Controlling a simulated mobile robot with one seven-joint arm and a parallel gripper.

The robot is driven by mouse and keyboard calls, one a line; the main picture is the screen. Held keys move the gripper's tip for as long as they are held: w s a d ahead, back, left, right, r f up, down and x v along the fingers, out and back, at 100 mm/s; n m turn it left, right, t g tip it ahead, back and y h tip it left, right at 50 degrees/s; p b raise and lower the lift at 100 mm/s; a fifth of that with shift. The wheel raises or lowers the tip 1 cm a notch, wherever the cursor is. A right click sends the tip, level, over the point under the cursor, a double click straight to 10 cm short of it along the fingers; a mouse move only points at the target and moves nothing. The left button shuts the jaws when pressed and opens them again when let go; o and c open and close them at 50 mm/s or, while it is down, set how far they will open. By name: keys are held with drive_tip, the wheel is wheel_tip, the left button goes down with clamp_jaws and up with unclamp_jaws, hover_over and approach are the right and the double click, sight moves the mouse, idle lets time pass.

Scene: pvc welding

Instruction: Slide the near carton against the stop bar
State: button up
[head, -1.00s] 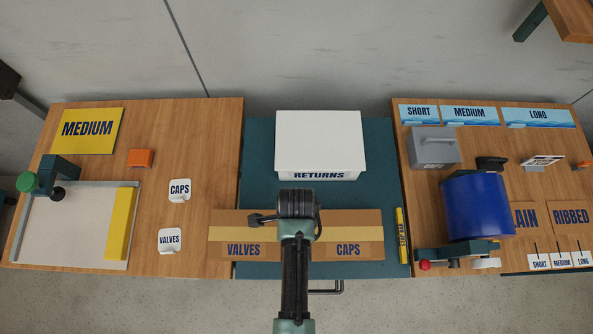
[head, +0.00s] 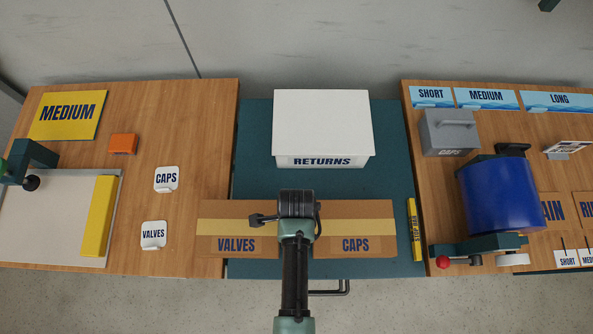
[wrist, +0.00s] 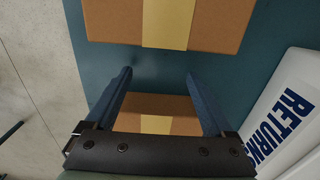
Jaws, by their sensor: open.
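Two brown cartons with yellow tape lie in line: the left carton (head: 237,245) marked VALVES and the right carton (head: 355,245) marked CAPS. My arm covers the space between them in the head view. In the wrist view, one carton (wrist: 170,22) lies at the top and the other (wrist: 155,108) lies below, between my fingers. Teal surface shows between them. My gripper (wrist: 158,78) is open and empty, its fingertips over that gap. A yellow bar with dark lettering (head: 414,230), apparently the stop bar, is right of the CAPS carton, a narrow gap apart.
A white RETURNS box (head: 322,125) stands behind the cartons on the teal bench (head: 255,180); it also shows at right in the wrist view (wrist: 290,115). Wooden tables flank it. A blue roll (head: 498,195) and grey CAPS box (head: 450,130) stand at right.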

sight(324, 227)
drive_tip(key=shift+d, duration=0.1)
idle(0.3)
drive_tip(key=shift+d+p, duration=0.4)
drive_tip(key=shift+d, duration=3.9)
drive_tip(key=shift+a+p, duration=0.4)
drive_tip(key=shift+a, duration=0.7)
wheel_tip(324, 227, up, 10)
drive_tip(key=p, duration=1)
drive_tip(key=shift+r, duration=0.1)
